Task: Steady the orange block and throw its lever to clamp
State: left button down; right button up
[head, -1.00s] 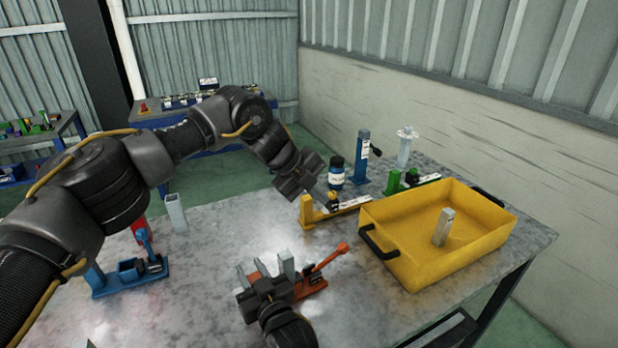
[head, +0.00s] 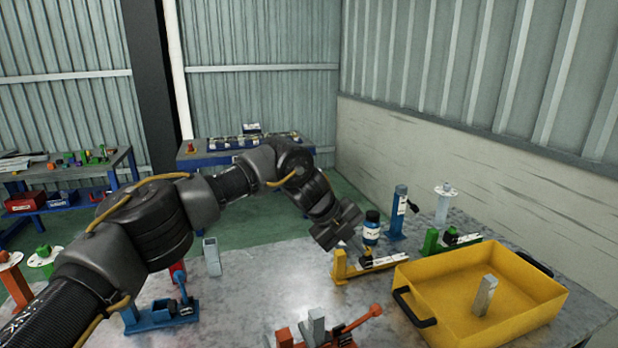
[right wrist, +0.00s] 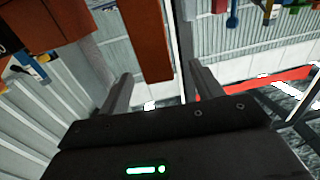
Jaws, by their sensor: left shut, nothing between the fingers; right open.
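The orange block (head: 284,338) is at the bottom edge of the head view, partly cut off. A grey metal piece (head: 317,326) stands upright at it. Its orange lever (head: 362,319) slants up to the right, ending in a round knob. In the right wrist view, an orange-brown part (right wrist: 146,40) shows beyond my right gripper (right wrist: 160,85), between its spread fingers; I cannot tell whether they touch it. The right gripper is open. My left gripper (head: 340,228) is shut and empty, raised above the table beyond the orange block, close to a yellow block (head: 341,267).
A yellow tray (head: 445,322) with a grey piece (head: 485,295) stands at the right. A blue block (head: 150,318) is at the left. A dark bottle (head: 371,228), a green block (head: 432,240) and a blue post (head: 398,210) stand behind. The table between the blue and orange blocks is mostly clear.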

jog(key=p+v, duration=0.2)
jog(key=v, duration=0.2)
jog(key=shift+s+d, duration=0.15)
jog(key=shift+s, duration=0.1)
jog(key=shift+o, duration=0.3)
jog(key=shift+w, duration=0.1)
jog(key=shift+o, duration=2.5)
jog(key=v, duration=1.2)
